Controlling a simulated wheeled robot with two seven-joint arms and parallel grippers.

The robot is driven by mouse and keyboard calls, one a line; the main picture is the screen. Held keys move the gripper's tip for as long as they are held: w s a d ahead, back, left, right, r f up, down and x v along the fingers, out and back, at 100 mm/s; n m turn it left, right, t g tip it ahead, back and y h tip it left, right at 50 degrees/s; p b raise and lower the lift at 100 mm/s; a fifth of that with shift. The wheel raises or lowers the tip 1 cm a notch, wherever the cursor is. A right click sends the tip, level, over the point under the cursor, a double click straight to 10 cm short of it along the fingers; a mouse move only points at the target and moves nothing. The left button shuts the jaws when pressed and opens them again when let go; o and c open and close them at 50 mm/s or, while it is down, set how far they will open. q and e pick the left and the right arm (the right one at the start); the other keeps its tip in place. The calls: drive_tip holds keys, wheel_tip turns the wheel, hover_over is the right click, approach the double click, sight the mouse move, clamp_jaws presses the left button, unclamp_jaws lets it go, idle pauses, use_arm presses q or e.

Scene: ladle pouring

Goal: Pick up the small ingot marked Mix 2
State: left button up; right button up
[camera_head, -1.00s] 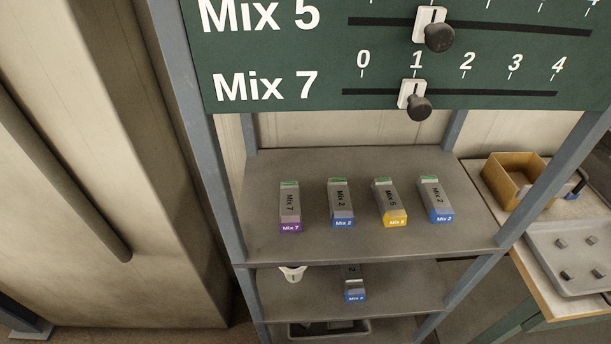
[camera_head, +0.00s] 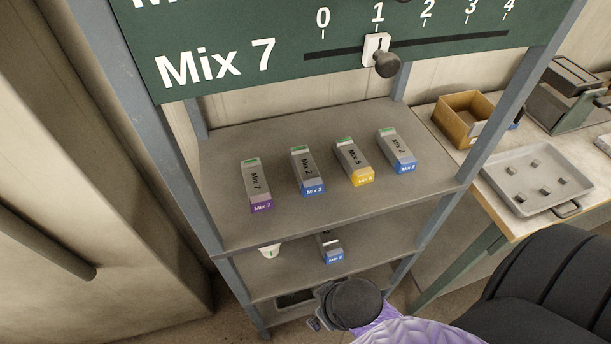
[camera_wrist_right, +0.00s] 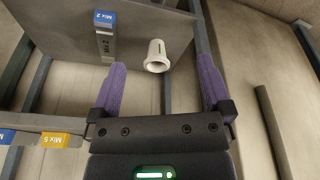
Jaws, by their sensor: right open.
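Two blue-ended ingots marked Mix 2 stand on the upper shelf, one (camera_head: 307,171) left of the yellow-ended Mix 5 ingot (camera_head: 353,162) and one (camera_head: 397,151) at the right end. Another blue-ended Mix 2 ingot (camera_head: 331,246) is on the shelf below; a Mix 2 ingot also shows in the right wrist view (camera_wrist_right: 105,40). A white cup (camera_wrist_right: 157,56) is beside it. My right gripper (camera_wrist_right: 161,75) is open and empty, its purple fingers apart, with the cup visible between them. In the head view my right arm covers the lower front. My left gripper is out of view.
A purple-ended Mix 7 ingot (camera_head: 256,186) is at the upper shelf's left. Shelf posts (camera_head: 488,120) frame the rack. A green slider board (camera_head: 300,50) hangs above. To the right, a table holds a cardboard box (camera_head: 463,122) and a grey tray (camera_head: 509,207) with several small pieces.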

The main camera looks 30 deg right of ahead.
wheel_tip(320, 180, up, 4)
drive_tip(key=w+t, duration=0.1)
drive_tip(key=w, duration=0.1)
drive_tip(key=m+t+h, duration=0.3)
drive_tip(key=m+t, duration=0.3)
drive_tip(key=t, duration=0.3)
approach(315, 187)
drive_tip(key=b+x, duration=0.3)
drive_tip(key=x, duration=0.6)
drive_tip(key=shift+s+f, duration=0.1)
drive_tip(key=shift+w, duration=0.4)
drive_tip(key=c, duration=1.1)
clamp_jaws()
